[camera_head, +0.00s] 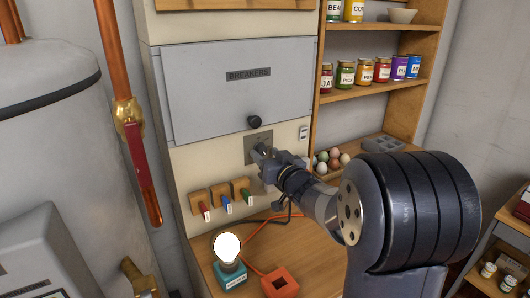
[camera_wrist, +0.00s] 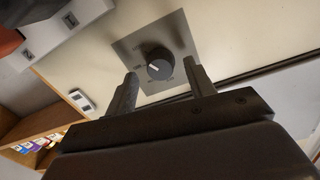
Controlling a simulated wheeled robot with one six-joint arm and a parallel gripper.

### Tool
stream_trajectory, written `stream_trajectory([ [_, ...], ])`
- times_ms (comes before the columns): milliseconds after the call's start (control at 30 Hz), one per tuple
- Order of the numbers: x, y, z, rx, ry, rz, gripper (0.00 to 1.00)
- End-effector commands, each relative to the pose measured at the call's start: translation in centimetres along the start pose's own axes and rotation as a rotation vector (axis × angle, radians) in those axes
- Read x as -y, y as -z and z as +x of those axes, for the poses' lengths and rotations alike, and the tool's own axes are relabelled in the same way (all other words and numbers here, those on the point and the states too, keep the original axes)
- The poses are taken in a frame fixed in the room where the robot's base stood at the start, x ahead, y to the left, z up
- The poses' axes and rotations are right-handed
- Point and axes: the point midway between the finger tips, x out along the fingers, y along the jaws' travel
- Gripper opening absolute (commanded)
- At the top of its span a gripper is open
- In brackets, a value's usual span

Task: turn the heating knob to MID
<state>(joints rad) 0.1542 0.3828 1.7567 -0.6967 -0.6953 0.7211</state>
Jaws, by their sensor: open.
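The heating knob (camera_wrist: 159,64) is a dark round dial with a white pointer line, on a grey square plate (camera_wrist: 127,46) on the cream panel. Marks on the plate are too small to read, so I cannot tell which setting it points at. My gripper (camera_wrist: 160,82) is open, with its two fingers on either side just short of the knob in the wrist view. In the head view the plate (camera_head: 258,140) shows above my gripper (camera_head: 262,152), which hides the knob.
A BREAKERS cover (camera_head: 230,90) with a black knob (camera_head: 254,121) is above. Switches with coloured tips (camera_head: 227,203) are at lower left. A lit bulb (camera_head: 227,246) and an orange box (camera_head: 280,283) stand on the wooden top. Shelves with cans (camera_head: 365,72) are at right.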

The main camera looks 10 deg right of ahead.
Motion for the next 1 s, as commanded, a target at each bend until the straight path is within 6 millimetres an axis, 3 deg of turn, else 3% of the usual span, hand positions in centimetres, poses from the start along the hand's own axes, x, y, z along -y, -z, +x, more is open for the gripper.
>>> stream_trajectory([
  [133, 0.04, -0.03, 1.2, 0.001, 0.0, 0.0, 0.51],
  [467, 0.02, -0.02, 1.45, 0.0, -0.001, 0.0, 0.51],
  [1000, 0.01, -0.02, 1.43, 0.0, 0.0, 0.0, 0.07],
])
